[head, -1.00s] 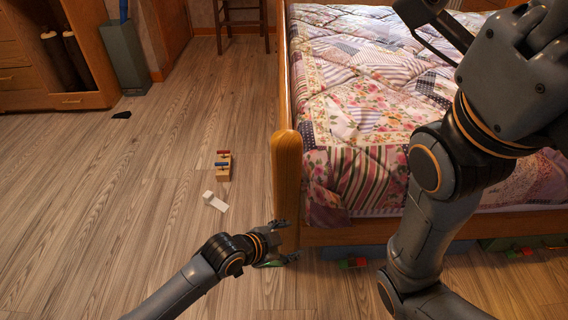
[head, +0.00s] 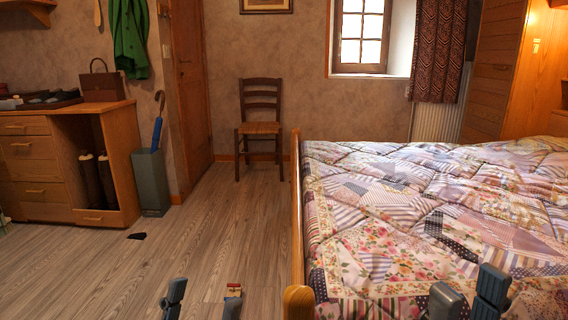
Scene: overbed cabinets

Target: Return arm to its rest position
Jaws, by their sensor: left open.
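My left gripper (head: 203,298) shows at the bottom edge, left of the bedpost. Its two fingers stand apart with floor visible between them, so it is open and empty. My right gripper (head: 467,295) shows at the bottom right, in front of the quilt. Its two fingers are also apart, with only quilt between them. Both arms behind the fingers are out of the frame.
The bed (head: 430,200) with a patchwork quilt fills the right side; its rounded bedpost (head: 298,300) stands between the grippers. A chair (head: 260,130) and cabinet (head: 30,170) stand farther back. Floor between is mostly clear.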

